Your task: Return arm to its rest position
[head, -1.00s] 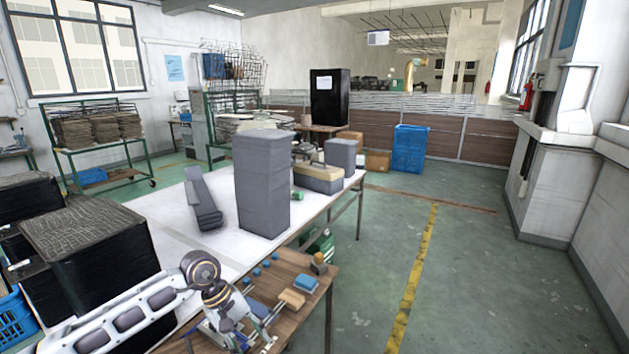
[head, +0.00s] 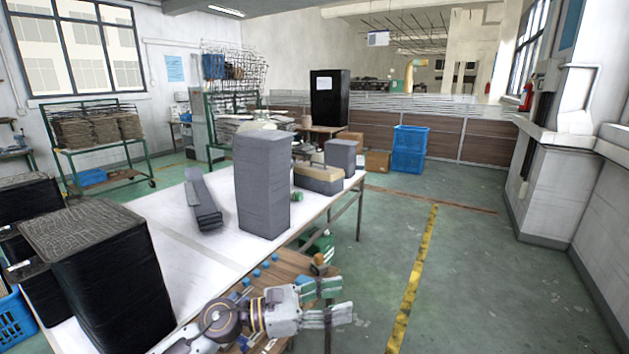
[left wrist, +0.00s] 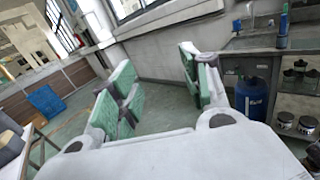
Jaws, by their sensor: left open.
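My left arm comes in from the bottom of the head view. Its gripper (head: 333,301) is to the right of the wooden bench (head: 290,263), over or beside its right edge, pointing right. In the left wrist view the gripper (left wrist: 160,95) has its two green-padded fingers wide apart with nothing between them. Beyond them show the floor and a white wall. My right gripper is not in view.
A white table (head: 170,222) holds a grey block stack (head: 263,185) and black stacks (head: 95,260). Small blue pieces (head: 258,272) lie on the wooden bench. The floor right of it is clear to the yellow line (head: 412,290). The wrist view shows a metal workbench (left wrist: 270,45) and blue container (left wrist: 250,98).

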